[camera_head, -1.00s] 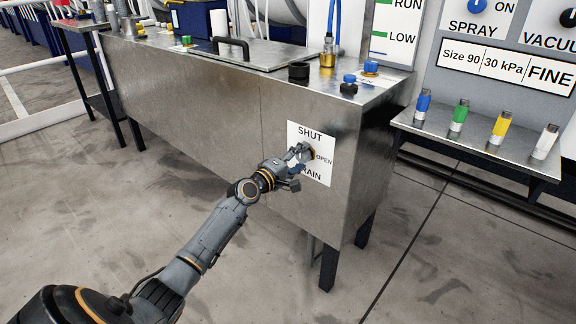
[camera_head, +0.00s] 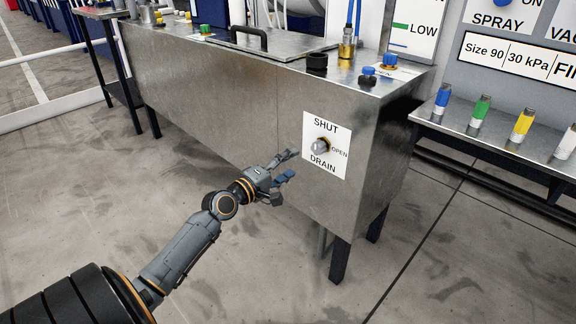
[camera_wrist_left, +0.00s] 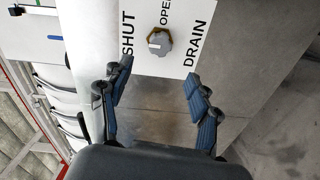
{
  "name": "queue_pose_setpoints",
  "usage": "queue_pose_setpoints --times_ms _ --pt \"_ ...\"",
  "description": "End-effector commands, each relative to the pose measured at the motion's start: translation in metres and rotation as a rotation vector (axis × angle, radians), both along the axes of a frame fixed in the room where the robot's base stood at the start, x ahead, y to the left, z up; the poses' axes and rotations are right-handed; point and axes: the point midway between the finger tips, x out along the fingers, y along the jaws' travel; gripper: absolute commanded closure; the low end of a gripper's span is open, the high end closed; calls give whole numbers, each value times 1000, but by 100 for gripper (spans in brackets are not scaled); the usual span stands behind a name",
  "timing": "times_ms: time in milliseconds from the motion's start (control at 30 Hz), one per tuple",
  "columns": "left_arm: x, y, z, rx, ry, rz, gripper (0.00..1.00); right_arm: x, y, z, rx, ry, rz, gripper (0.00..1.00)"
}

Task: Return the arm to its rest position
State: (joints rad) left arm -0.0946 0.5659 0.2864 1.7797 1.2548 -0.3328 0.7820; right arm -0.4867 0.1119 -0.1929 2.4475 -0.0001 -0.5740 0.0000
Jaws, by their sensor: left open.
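My left gripper (camera_head: 287,167) is open and empty in the head view, to the left of the drain knob and apart from it. My left arm reaches in from the lower left. My right gripper is not in view.
The tank top has a handled lid (camera_head: 270,46) and several fittings. A white rail (camera_head: 50,116) is at the left. The floor in front of the tank is clear.

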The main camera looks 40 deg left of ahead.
Motion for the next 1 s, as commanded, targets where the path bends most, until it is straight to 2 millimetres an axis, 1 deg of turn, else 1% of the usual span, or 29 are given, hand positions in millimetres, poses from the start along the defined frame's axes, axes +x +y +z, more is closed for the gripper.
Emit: queue_pose_setpoints --times_ms 367,467,567,667,700,800,900,1000 --pt "0 -1 -1 1 1 -1 38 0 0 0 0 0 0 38" --pt "-3 -14 -8 41 12 -18 38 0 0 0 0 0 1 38" --pt "-12 -51 -27 166 37 -69 38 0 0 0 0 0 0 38" --pt "-32 -111 -50 387 55 -153 38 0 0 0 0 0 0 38" --pt "-44 -139 -58 493 54 -191 38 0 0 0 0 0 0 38" --pt "-72 -194 -66 739 33 -261 38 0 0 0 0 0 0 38" --pt "-93 -230 -64 921 6 -296 38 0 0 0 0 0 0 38" --pt "-109 -253 -57 1058 -20 -311 38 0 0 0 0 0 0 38"
